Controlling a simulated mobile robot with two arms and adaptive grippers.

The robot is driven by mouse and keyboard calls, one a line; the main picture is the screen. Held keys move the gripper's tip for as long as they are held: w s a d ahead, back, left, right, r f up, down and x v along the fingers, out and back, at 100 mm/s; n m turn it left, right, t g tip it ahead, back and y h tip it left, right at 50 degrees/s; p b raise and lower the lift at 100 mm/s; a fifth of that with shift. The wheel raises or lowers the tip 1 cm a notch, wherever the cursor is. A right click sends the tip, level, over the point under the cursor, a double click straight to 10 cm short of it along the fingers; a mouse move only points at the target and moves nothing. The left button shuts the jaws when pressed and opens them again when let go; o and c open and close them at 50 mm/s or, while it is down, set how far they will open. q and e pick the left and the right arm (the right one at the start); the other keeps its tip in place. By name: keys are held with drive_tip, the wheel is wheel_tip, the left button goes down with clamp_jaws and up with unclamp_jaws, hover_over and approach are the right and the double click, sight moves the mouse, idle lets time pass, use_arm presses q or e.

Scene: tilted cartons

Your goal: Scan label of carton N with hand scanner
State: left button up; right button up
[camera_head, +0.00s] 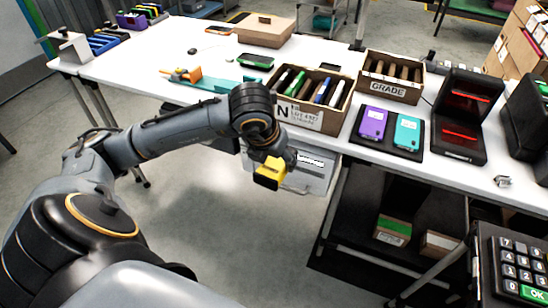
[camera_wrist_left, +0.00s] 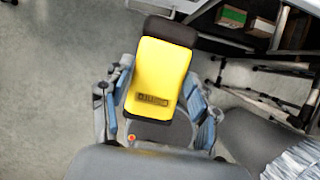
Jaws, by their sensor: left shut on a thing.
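Carton N (camera_head: 310,117) is an open cardboard box near the front edge of the white table, with several colored items standing in it. Its white label, with a large N and smaller lot print, is on the wall facing me. My left gripper (camera_head: 277,168) is shut on the yellow and black hand scanner (camera_head: 269,176), in front of and below the carton, apart from it. In the left wrist view the scanner (camera_wrist_left: 160,75) sits between both fingers. The right gripper is in neither view.
The GRADE carton (camera_head: 388,88) stands right of carton N. Purple (camera_head: 373,122) and teal (camera_head: 407,131) devices lie on a black mat. A black case with red strips (camera_head: 462,115) stands farther right. A grey bin (camera_head: 312,170) is below the table edge, behind the gripper.

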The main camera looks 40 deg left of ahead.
use_arm(q)
drive_tip(key=shift+w+a+r+n, duration=0.15)
drive_tip(key=shift+w+a+n, duration=0.2)
drive_tip(key=shift+n, duration=0.15)
drive_tip(key=w, duration=0.1)
drive_tip(key=w+p, duration=0.1)
drive_tip(key=w, duration=0.1)
drive_tip(key=shift+w+a, duration=0.3)
drive_tip(key=shift+a, duration=0.1)
drive_tip(key=shift+w+a, duration=0.15)
drive_tip(key=shift+w, duration=0.7)
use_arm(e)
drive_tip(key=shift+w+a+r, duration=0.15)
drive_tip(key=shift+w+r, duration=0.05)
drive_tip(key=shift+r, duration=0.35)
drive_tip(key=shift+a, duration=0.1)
use_arm(q)
drive_tip(key=shift+r+p, duration=1.6)
drive_tip(key=shift+r, duration=0.9)
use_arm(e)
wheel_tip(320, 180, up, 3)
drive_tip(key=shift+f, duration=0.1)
use_arm(q)
drive_tip(key=shift+f, duration=0.1)
